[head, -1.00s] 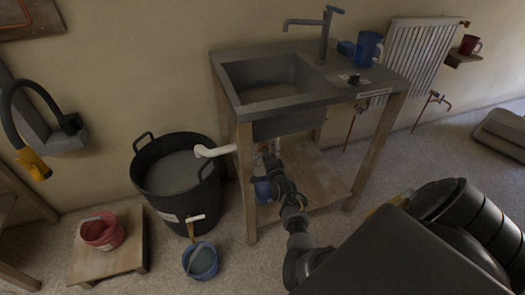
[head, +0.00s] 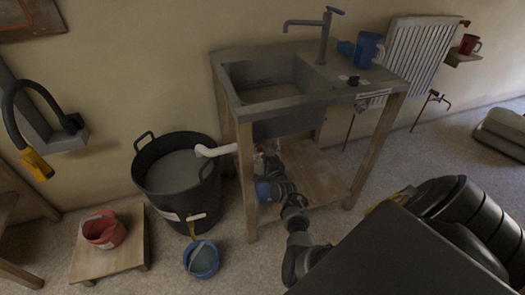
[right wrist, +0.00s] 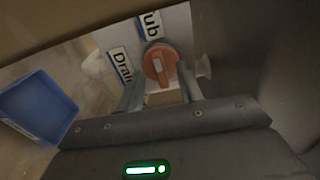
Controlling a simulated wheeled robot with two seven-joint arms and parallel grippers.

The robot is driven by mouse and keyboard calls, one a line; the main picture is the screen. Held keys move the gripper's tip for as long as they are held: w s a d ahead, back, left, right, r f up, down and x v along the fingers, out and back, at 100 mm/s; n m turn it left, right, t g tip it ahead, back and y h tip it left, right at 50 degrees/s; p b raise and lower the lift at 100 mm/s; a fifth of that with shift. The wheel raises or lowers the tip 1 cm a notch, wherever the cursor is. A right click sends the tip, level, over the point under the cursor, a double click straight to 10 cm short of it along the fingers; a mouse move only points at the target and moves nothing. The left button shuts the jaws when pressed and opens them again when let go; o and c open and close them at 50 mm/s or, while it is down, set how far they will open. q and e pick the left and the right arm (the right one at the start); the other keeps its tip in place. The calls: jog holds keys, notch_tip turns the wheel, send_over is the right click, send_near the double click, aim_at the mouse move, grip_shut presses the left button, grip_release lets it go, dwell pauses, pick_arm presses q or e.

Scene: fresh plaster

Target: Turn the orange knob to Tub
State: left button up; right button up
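The orange knob (right wrist: 160,66) shows in the right wrist view on a pale plate, with its raised bar running roughly up and down. The "Tub" label (right wrist: 151,25) is just above it and the "Drain" label (right wrist: 121,64) is to its left. My right gripper (right wrist: 162,88) is open, one finger on each side of the knob's lower part; I cannot tell whether they touch it. In the head view my right gripper (head: 269,160) is under the sink (head: 272,128), and the knob is hidden there. My left gripper is not in view.
A white pipe (head: 217,150) leads from under the sink into a black tub (head: 150,196) of grey liquid. A blue container (right wrist: 38,108) is left of my gripper. The sink stand's wooden legs (head: 244,190) are close to my arm. A blue bucket (head: 201,261) stands in front.

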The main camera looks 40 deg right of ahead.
jog(key=p+v, duration=0.6)
jog(key=v, duration=0.5)
jog(key=shift+s+a, duration=0.1)
jog(key=shift+s, duration=0.05)
dwell(0.3)
